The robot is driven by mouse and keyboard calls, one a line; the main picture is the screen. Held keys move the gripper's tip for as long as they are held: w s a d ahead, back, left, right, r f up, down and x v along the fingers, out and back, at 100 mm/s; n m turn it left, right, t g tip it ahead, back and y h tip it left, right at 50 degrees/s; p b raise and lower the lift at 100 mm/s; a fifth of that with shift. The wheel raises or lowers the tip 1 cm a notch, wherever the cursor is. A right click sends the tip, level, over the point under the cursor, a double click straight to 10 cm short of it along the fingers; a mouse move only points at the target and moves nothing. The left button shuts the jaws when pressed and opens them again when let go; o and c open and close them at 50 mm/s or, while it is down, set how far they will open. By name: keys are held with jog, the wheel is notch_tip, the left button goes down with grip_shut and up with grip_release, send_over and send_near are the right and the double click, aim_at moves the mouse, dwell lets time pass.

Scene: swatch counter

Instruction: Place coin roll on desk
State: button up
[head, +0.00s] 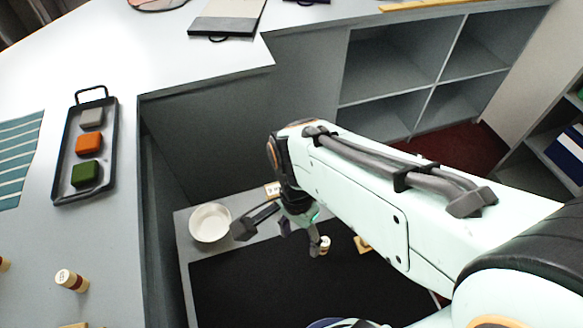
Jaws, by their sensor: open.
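A small cream-and-brown roll (325,244), which looks like a coin roll, stands on or by the black mat (240,290) on the lower surface, right beside one finger of my gripper (279,240). My gripper is open, its fingers spread low over the lower surface, with nothing seen between them. A similar banded roll (72,281) is on the pale higher counter (110,240) at the left. I cannot tell for certain which surface is the desk. My arm covers part of the mat and whatever lies behind it.
A white bowl (210,222) stands left of my gripper. A small card (272,189) and a wooden piece (362,244) are nearby. A dark tray (113,178) with coloured blocks and a striped cloth (18,160) lie on the counter. Empty shelves (400,65) stand behind.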

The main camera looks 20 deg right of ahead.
jog(key=s+a+r+n+t+y, duration=0.1)
jog(key=s+r+n, duration=0.3)
jog(key=n, duration=0.8)
jog(key=s, duration=0.2)
jog(key=shift+s+r+n, duration=0.4)
